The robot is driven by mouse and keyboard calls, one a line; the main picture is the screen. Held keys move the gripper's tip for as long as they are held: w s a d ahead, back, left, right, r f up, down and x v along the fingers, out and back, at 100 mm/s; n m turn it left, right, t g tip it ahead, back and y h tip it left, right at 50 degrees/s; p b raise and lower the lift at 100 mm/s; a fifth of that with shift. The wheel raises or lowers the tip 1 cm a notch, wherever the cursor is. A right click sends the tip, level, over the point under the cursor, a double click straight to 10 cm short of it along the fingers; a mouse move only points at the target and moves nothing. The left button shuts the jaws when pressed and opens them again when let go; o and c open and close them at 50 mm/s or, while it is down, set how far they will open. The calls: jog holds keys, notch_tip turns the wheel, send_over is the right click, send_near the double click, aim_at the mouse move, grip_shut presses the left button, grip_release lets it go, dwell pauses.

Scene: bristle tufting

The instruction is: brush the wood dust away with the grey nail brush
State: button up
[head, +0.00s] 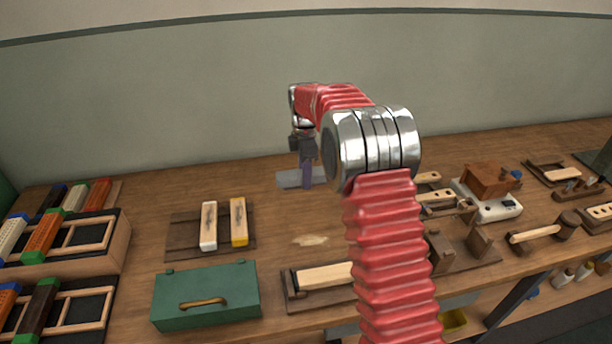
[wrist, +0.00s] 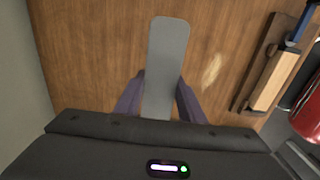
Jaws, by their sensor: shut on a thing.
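My gripper (head: 306,181) is shut on the grey nail brush (head: 288,179), holding it by its sides near the back of the bench. In the wrist view, the brush (wrist: 168,52) is a smooth grey slab reaching out beyond the two purple fingers (wrist: 158,98). Its bristles are hidden beneath. I cannot tell whether it touches the wood. The wood dust (head: 310,240) is a small pale patch on the bench, nearer the front than the brush. In the wrist view, the dust (wrist: 211,70) lies to the right of the brush, apart from it.
A tray with a pale wooden block (head: 325,277) lies in front of the dust. Tools and a wooden mallet (head: 541,233) fill the right. Bench around the dust is bare.

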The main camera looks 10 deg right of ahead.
jog(key=o, duration=0.6)
jog(key=c, duration=0.3)
jog(key=shift+s+m, duration=0.9)
jog(key=shift+m, duration=0.5)
jog(key=shift+c, duration=0.2)
jog(key=s+f+m, duration=0.1)
jog(key=s+m, duration=1)
jog(key=m, duration=0.4)
jog(key=shift+s+d, duration=0.15)
jog(key=shift+s, duration=0.05)
